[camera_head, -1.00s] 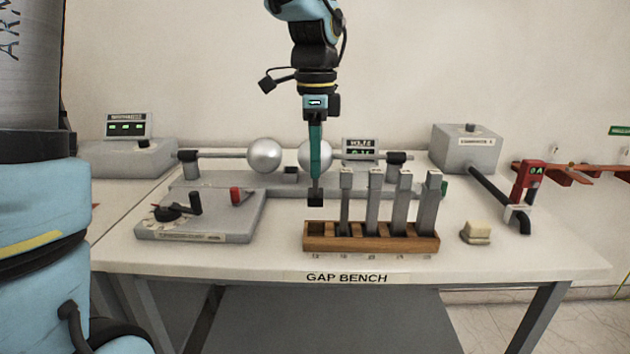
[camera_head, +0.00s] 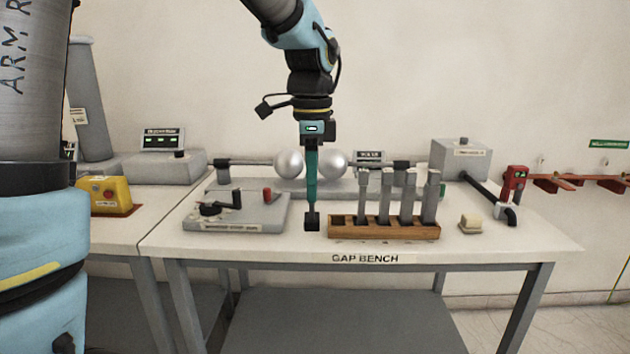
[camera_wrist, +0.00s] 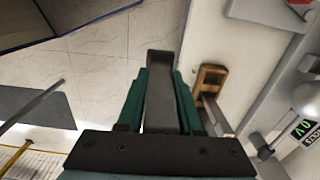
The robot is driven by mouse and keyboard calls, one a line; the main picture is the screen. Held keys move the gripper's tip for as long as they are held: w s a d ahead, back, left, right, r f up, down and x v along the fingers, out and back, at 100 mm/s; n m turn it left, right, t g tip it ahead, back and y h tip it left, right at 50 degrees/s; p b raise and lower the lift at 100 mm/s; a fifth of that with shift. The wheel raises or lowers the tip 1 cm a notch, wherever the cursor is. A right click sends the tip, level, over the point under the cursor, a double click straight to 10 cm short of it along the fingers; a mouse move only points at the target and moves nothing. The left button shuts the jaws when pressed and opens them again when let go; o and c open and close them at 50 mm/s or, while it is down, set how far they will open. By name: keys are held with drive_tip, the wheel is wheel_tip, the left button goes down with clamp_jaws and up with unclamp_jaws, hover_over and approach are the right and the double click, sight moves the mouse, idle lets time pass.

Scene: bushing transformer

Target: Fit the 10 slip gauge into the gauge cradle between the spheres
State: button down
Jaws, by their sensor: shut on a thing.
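My gripper (camera_head: 312,212) points down in front of the bench's spheres, just left of the gauge rack's left end. In the wrist view its two green fingers (camera_wrist: 160,95) are shut on a grey slip gauge (camera_wrist: 160,108), a flat bar with a darker far end. I cannot read a size on it. Two silver spheres, the left (camera_head: 289,165) and the right (camera_head: 332,164), face each other on horizontal rods behind my gripper. The cradle between them is hidden behind the fingers in the head view.
The wooden rack (camera_head: 345,232) holds several upright grey gauges (camera_head: 385,196) and has an empty slot at its left. A grey plate with a black handle (camera_head: 237,215) lies to the left, a cream block (camera_head: 471,224) to the right. The bench front (camera_head: 300,250) is clear.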

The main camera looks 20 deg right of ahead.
drive_tip(key=w+a+f+n, duration=0.5)
drive_tip(key=a+f+n, duration=0.2)
drive_tip(key=a+f, duration=0.2)
drive_tip(key=w+a+f+n, duration=0.5)
drive_tip(key=a+f+n, duration=0.3)
drive_tip(key=a+f, duration=0.2)
drive_tip(key=w+a+f+n, duration=0.5)
drive_tip(key=a+f+n, duration=0.2)
drive_tip(key=a, duration=0.6)
wheel_tip(320, 180, down, 2)
drive_tip(key=shift+w+f+n, duration=0.15)
drive_tip(key=shift+w+n, duration=0.1)
drive_tip(key=shift+n, duration=0.05)
drive_tip(key=shift+a+f, duration=0.1)
drive_tip(key=shift+a, duration=0.05)
